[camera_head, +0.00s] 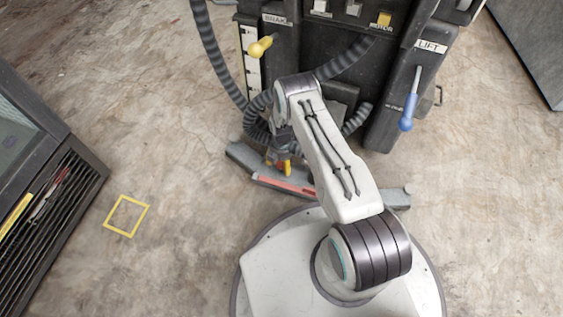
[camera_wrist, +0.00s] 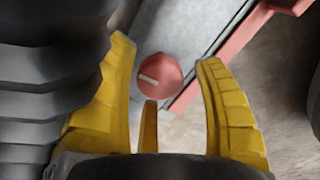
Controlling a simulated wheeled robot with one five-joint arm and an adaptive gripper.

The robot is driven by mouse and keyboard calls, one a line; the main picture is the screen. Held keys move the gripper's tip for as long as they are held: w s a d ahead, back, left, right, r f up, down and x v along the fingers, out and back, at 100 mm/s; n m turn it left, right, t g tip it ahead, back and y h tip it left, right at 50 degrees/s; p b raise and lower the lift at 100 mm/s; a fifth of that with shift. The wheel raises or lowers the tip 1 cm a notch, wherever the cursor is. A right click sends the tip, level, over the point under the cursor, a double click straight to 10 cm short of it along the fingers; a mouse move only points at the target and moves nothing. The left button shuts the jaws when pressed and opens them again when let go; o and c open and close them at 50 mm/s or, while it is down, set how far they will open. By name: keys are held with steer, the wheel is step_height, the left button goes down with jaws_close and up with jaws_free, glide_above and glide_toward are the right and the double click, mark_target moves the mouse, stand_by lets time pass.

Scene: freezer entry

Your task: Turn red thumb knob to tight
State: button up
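The red thumb knob (camera_wrist: 165,70) shows in the wrist view, round, with a short, slightly tilted white mark on its face. My gripper (camera_wrist: 167,50) has yellow fingers standing apart, one left and one right of the knob, with a third, shorter-looking finger below it. A gap shows between the knob and the right finger; I cannot tell whether the left or lower finger touches it. In the head view my gripper (camera_head: 286,167) is low by the floor squeegee (camera_head: 282,185), and the knob is hidden there behind my arm and the hoses.
The dark scrubber machine (camera_head: 390,110) stands behind, with a yellow-knobbed lever (camera_head: 259,47) and a blue lever (camera_head: 407,112). Ribbed hoses (camera_head: 222,60) hang close around my gripper. A dark vented cabinet (camera_head: 55,170) stands at left. A yellow square (camera_head: 127,216) marks clear floor.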

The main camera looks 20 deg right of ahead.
steer(key=c, duration=1.1)
